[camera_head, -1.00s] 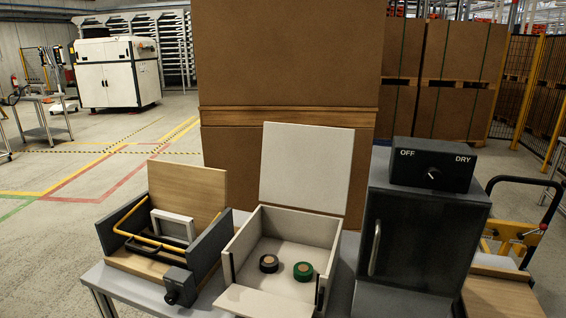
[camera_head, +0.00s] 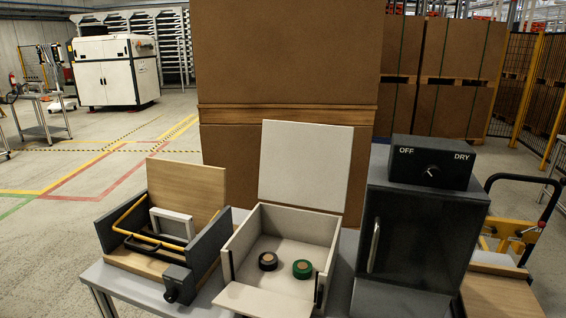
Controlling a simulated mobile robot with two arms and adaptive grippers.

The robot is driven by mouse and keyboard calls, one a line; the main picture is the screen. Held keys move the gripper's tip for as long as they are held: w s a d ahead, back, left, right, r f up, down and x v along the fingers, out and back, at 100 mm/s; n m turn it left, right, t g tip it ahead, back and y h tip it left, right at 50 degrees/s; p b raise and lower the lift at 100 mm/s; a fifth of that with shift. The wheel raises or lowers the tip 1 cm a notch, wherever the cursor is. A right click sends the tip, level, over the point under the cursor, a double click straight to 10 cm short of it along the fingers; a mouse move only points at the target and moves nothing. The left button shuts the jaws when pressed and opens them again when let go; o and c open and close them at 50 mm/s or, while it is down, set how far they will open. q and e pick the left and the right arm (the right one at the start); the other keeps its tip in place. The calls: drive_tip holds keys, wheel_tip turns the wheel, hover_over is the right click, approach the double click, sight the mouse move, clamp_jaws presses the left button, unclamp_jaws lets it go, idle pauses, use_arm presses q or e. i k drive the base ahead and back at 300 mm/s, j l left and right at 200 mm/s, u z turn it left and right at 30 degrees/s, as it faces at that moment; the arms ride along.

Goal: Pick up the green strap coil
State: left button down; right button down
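The green strap coil (camera_head: 302,269) lies flat inside an open white box (camera_head: 306,222), near its right side. A black coil (camera_head: 268,261) of similar size lies just to its left in the same box, with a small gap between them. The box's lid (camera_head: 306,170) stands up at the back and its front flap (camera_head: 262,302) is folded down toward me. Neither of my grippers shows in the head view.
The box stands on a grey table (camera_head: 122,280). To its left is a wooden fixture (camera_head: 188,187) with dark sides and a yellow bar. To its right is a dark cabinet (camera_head: 420,235) with an OFF/DRY switch box (camera_head: 431,162). Large cardboard stacks (camera_head: 285,60) stand behind.

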sight(302, 269)
drive_tip(key=k+j, duration=0.25)
drive_tip(key=k, duration=0.25)
drive_tip(key=k+j+z, duration=0.1)
drive_tip(key=k+j, duration=0.15)
drive_tip(key=k, duration=0.2)
